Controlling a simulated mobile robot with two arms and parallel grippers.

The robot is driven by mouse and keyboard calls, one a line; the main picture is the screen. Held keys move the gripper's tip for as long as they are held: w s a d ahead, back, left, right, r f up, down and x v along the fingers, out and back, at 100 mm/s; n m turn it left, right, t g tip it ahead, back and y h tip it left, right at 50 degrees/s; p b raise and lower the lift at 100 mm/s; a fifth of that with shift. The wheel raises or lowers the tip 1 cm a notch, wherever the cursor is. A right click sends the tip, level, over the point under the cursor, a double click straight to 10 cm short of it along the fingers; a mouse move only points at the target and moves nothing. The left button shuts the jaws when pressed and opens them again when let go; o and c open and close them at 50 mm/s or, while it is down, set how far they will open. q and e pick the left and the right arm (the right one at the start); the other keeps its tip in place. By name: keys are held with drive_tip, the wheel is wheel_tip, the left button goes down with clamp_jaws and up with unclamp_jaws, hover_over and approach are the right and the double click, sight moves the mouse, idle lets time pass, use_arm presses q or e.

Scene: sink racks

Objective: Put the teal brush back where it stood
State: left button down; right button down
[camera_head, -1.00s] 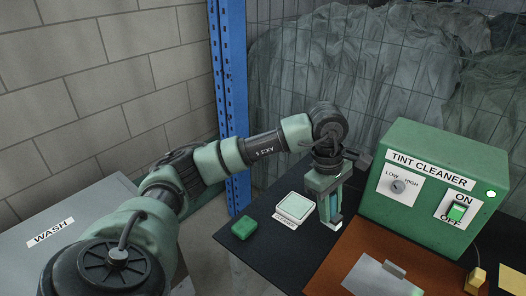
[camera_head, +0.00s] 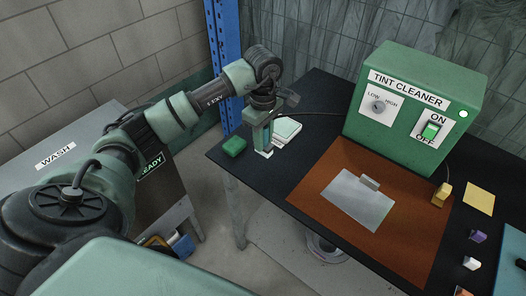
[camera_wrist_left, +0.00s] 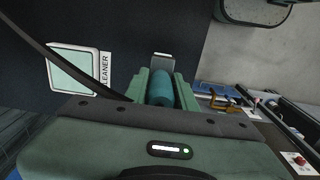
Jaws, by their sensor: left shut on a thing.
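My left gripper (camera_head: 264,143) points down over the black table's left part, shut on the teal brush (camera_wrist_left: 158,90). In the left wrist view the brush's teal round handle lies between the two green fingers, with a pale end (camera_wrist_left: 162,58) past them. In the head view the pale end (camera_head: 264,154) shows under the fingers, close to the tabletop; I cannot tell whether it touches. My right gripper is not in view.
The green TINT CLEANER box (camera_head: 410,100) stands at the back, with a dark cable running left of it. A brown mat (camera_head: 322,172) with a grey plate (camera_head: 357,200) covers the middle. Small blocks lie at right. A blue post (camera_head: 222,60) rises behind the table's left corner.

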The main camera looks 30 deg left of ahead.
use_arm(q)
wheel_tip(320, 180, down, 3)
drive_tip(key=shift+r, duration=0.1)
wheel_tip(320, 180, down, 4)
drive_tip(key=shift+f+p, duration=0.1)
drive_tip(key=shift+p, duration=0.6)
drive_tip(key=shift+f, duration=0.2)
drive_tip(key=c, duration=1.1)
unclamp_jaws()
drive_tip(key=shift+c, duration=0.2)
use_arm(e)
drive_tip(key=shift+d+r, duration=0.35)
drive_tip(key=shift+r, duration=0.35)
